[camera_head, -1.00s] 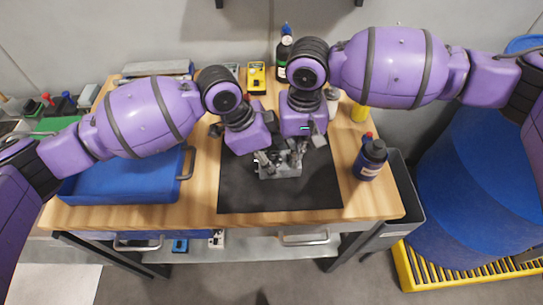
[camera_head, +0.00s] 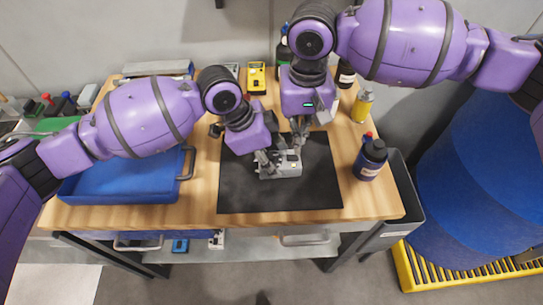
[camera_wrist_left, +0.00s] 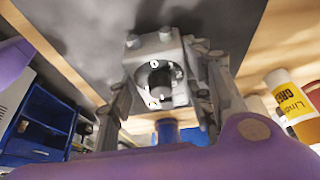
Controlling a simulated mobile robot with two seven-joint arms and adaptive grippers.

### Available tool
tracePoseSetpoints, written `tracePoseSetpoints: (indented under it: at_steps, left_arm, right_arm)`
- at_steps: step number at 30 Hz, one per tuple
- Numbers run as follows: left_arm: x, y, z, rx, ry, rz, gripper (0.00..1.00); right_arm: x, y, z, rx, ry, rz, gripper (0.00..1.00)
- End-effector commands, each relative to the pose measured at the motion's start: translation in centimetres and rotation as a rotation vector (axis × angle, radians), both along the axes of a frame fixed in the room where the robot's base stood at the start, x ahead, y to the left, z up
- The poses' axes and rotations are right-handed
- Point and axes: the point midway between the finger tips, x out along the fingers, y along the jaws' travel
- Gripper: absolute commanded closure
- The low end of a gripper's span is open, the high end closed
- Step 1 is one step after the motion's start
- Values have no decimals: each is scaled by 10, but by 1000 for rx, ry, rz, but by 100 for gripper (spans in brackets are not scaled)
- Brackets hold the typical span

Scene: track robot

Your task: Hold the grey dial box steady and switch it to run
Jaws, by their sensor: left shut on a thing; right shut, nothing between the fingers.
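The grey dial box (camera_head: 289,170) sits on the black mat (camera_head: 250,198) in the middle of the workbench. My left gripper (camera_head: 266,162) is shut on the box from its left side. I cannot tell the dial's setting. My right gripper (camera_head: 300,138) is shut and empty, just above and behind the box's right part.
A blue tray (camera_head: 120,188) lies at the left. A dark blue-labelled bottle (camera_head: 370,158) and a yellow bottle (camera_head: 362,106) stand at the right. A yellow meter (camera_head: 256,78) is at the back. The mat's front is clear.

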Motion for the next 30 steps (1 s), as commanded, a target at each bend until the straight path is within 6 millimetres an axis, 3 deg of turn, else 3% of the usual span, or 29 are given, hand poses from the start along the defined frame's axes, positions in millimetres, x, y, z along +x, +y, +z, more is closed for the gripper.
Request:
tracePoseSetpoints:
  at_steps: [9,10,14,25,30]
  left_arm:
    - [0,0,0,-1,-1,0,95]
    - [0,0,0,-1,-1,0,50]
    - [0,0,0,-1,-1,0,33]
    - [0,1,3,0,-1,0,32]
    - [1,10,24,-1,-4,1,32]
  right_arm:
    - [0,0,0,0,0,0,100]
    - [0,0,0,0,0,0,100]
    - [0,0,0,0,0,0,100]
    - [0,0,0,0,0,0,100]
    - [0,0,0,0,0,0,100]
